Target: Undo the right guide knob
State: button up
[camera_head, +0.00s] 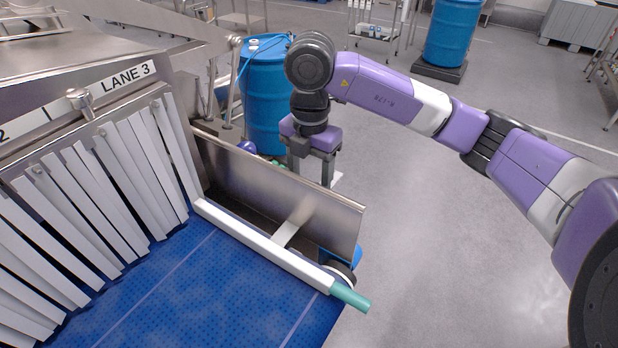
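The right guide is a white rail (262,245) with a green end (350,296), running along the right edge of the blue belt. A bracket (293,222) joins it to the steel side plate (280,190). A small dark-blue rounded part (246,147) shows just behind the plate's top edge; I cannot tell if it is the guide knob. No other knob on the plate's outer side is visible, as the plate hides that side. My gripper (311,170) points down beyond the plate, right of the dark-blue part. Its fingers are apart, with nothing seen between them; the lower tips are partly hidden.
A blue drum (265,95) stands close behind my gripper. White strip curtains hang under the LANE 3 sign (128,77) at left. Another blue drum (452,32) and a wire cart (375,32) stand farther back. The grey floor (430,220) at right is clear.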

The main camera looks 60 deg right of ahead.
jog(key=shift+f, duration=1.1)
grip_shut()
